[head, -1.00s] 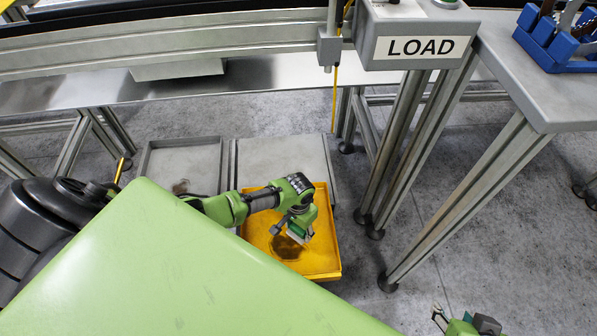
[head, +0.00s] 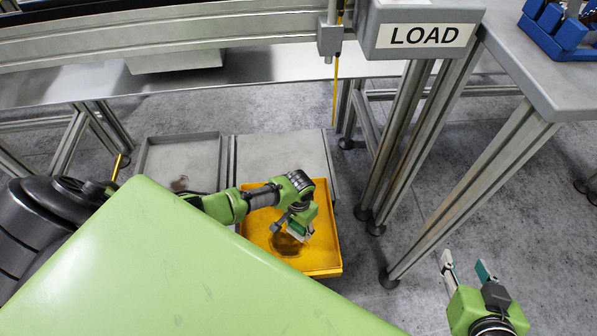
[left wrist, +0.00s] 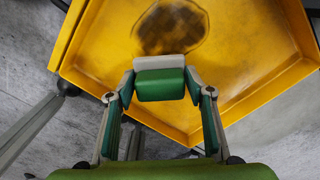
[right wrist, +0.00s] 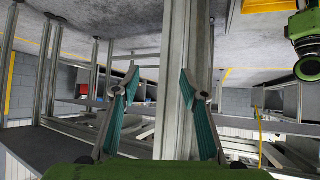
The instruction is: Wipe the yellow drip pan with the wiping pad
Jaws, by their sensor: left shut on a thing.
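The yellow drip pan (head: 327,258) sits low, in front of grey trays, with a dark stain (head: 284,245) on its floor. The left wrist view shows the pan (left wrist: 110,40) and the stain (left wrist: 172,22) just beyond the pad. My left gripper (head: 298,222) is over the pan, shut on the wiping pad (left wrist: 160,82), a green block with a white face. The pad is at the stain's edge in the head view; I cannot tell whether it touches the floor of the pan. My right gripper (head: 466,264) is open and empty, off to the right.
A grey tray (head: 180,152) and a grey flat cover (head: 285,160) lie behind the pan. Metal table legs (head: 410,150) stand to its right, near my right gripper. A LOAD box (head: 425,35) and a blue rack (head: 560,40) are above.

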